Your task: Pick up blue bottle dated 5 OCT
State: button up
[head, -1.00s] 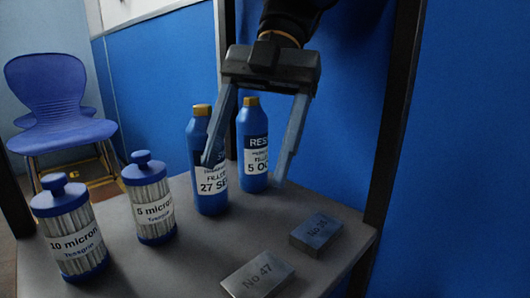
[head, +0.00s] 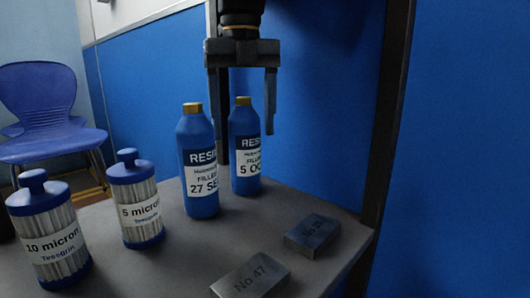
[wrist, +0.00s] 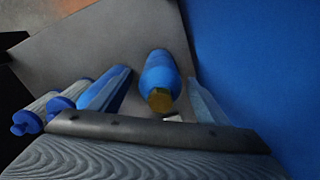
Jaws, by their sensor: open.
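The blue bottle dated 5 OCT (head: 245,148) stands upright on the grey table, with a yellow cap and a white label. My gripper (head: 246,146) is open and points down over it, with one finger on each side of the bottle. In the wrist view the bottle (wrist: 159,72) stands between the two spread fingers, its yellow cap towards the camera. I cannot tell whether either finger touches it. A similar blue bottle dated 27 SEP (head: 198,160) stands close to its left; the left finger comes down near the gap between the two bottles.
Two filter cartridges, 10 micron (head: 50,235) and 5 micron (head: 137,205), stand at the left. Two metal blocks, No 47 (head: 250,277) and a second one (head: 312,236), lie at the front right. A blue wall rises behind; a dark post (head: 388,130) stands at the right.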

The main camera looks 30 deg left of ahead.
aim_at(244, 145)
notch_tip(244, 145, down, 5)
dwell(0.3)
jog(key=shift+c, duration=0.4)
jog(key=c, duration=1.5)
